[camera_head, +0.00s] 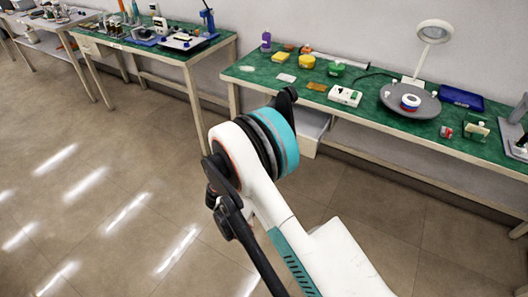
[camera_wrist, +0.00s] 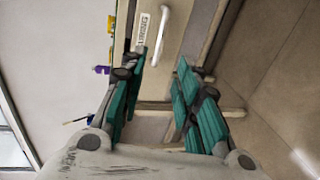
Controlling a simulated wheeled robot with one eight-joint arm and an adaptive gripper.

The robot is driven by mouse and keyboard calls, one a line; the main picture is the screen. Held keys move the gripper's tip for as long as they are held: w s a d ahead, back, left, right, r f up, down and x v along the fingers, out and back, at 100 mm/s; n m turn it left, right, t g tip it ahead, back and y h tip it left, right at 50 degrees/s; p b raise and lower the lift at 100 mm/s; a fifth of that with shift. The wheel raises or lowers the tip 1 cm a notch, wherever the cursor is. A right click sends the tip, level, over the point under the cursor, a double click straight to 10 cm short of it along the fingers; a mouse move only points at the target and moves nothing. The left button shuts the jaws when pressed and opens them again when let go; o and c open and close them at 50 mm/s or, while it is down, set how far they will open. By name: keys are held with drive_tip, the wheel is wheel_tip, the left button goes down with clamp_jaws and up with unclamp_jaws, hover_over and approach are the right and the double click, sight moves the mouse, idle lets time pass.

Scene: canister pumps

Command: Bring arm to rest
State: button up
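My arm (camera_head: 275,190) reaches up from the bottom of the head view, white with a teal band and black joints, in front of the green-topped workbench (camera_head: 265,77). My gripper (camera_wrist: 162,66) shows in the wrist view with its two teal-padded fingers apart and nothing between them. Beyond the fingertips is a pale drawer front with a white handle (camera_wrist: 160,42) and a label (camera_wrist: 142,30). The fingers are hidden in the head view, behind the arm links or out of sight.
The workbench carries a grey round tray (camera_head: 425,108), a magnifier lamp (camera_head: 433,32), a white socket box (camera_head: 345,96), a blue tray (camera_head: 461,98) and several small parts. A second green bench (camera_head: 140,48) stands at the back left. The tiled floor on the left is clear.

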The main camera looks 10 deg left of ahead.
drive_tip(key=shift+s+a, duration=0.1)
drive_tip(key=shift+s, duration=0.15)
drive_tip(key=shift+r, duration=0.1)
